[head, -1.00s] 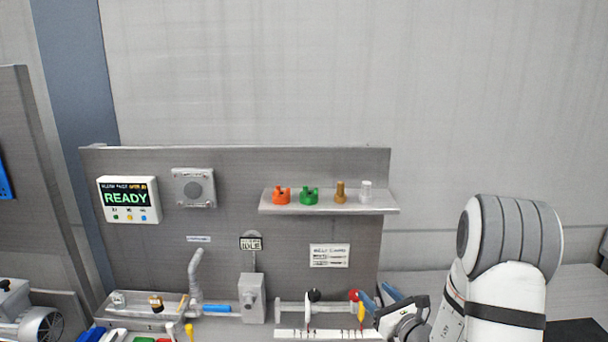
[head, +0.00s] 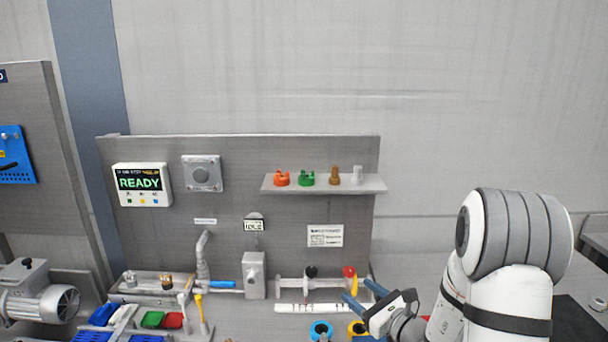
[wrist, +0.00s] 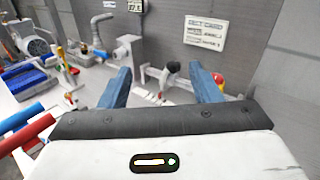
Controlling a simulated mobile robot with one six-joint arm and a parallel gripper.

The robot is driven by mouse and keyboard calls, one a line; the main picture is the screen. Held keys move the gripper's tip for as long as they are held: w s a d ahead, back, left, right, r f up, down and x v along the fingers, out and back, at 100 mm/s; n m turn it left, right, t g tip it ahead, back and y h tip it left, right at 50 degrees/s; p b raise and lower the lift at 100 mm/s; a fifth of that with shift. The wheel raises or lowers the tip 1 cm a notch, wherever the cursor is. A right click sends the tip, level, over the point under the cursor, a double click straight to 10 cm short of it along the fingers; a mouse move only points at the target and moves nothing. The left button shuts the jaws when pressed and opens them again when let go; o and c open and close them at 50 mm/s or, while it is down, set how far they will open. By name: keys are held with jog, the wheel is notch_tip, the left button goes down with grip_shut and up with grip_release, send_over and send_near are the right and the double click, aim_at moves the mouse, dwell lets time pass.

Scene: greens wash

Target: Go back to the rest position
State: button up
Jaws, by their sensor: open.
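My gripper (head: 362,297) has two blue fingers, spread apart with nothing between them. In the head view it is at the lower right, in front of the pipe with valves (head: 318,284) on the back panel. In the wrist view my gripper (wrist: 158,88) points toward that pipe, whose black knob (wrist: 173,67) and red knob (wrist: 218,79) appear between and beside the fingers. The fingers look clear of the pipe, though the exact gap cannot be told.
A grey panel (head: 150,235) stands behind the bench with a READY display (head: 141,184). A shelf (head: 325,184) holds small orange, green, brown and white parts. Trays and coloured blocks (head: 152,319) crowd the lower left. A motor (head: 40,297) stands far left. Above the panel is bare wall.

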jog(key=s+a+n+g+y+b, duration=0.1)
jog(key=s+a+n+g+b, duration=0.1)
jog(key=s+a+n+g, duration=0.55)
jog(key=s+a+n+g+b, duration=0.3)
jog(key=s+a+n+g, duration=0.15)
jog(key=s+n, duration=0.55)
jog(key=s+d+f+n+h+b, duration=0.2)
jog(key=s+d+n+h+b, duration=0.2)
jog(key=s+d+n+h, duration=0.6)
jog(key=d+h, duration=0.1)
jog(key=d, duration=0.2)
jog(key=shift+d+f, duration=0.15)
